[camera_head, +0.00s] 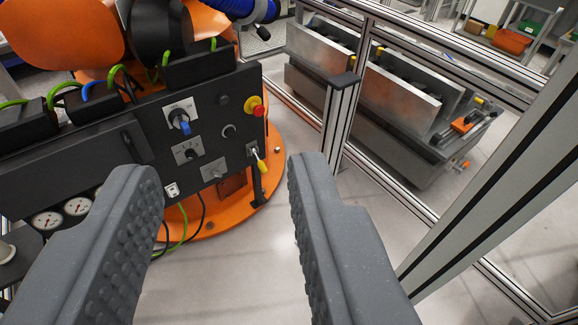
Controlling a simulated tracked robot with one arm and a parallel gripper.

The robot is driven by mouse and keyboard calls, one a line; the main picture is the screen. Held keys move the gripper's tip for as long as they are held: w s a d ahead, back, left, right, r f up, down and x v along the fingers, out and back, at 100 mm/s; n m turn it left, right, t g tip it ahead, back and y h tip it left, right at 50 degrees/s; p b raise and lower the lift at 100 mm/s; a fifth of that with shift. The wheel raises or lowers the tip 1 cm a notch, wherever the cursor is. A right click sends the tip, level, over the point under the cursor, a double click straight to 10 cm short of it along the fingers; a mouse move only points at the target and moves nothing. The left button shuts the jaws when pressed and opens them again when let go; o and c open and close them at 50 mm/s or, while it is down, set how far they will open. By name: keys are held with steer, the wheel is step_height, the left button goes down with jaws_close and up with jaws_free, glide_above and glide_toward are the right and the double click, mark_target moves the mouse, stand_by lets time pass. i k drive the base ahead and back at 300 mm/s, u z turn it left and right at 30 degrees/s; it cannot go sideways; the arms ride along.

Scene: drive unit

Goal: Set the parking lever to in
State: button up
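A black control panel (150,112) stands ahead on the drive unit. A small lever with a yellow handle (260,166) sits at its lower right on a grey plate, handle pointing down and slightly right. It looks like the parking lever; its labels are too small to read. My gripper (224,172) is open and empty, its two grey ribbed fingers wide apart in the foreground. The lever shows in the gap between the fingers, nearer the right one, and stands beyond the fingertips, apparently untouched.
The panel also carries a red-and-yellow emergency stop (255,106), a blue rotary knob (181,122), a black switch (188,153) and pressure gauges (77,206). An orange round base (268,185) lies below. Aluminium frame posts (340,120) stand right. The floor (240,255) between is clear.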

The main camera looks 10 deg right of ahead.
mark_target(263, 167)
steer(key=z, duration=0.15)
steer(key=k, duration=0.4)
steer(key=u, duration=0.6)
steer(key=i, duration=1.4)
steer(key=z, duration=0.7)
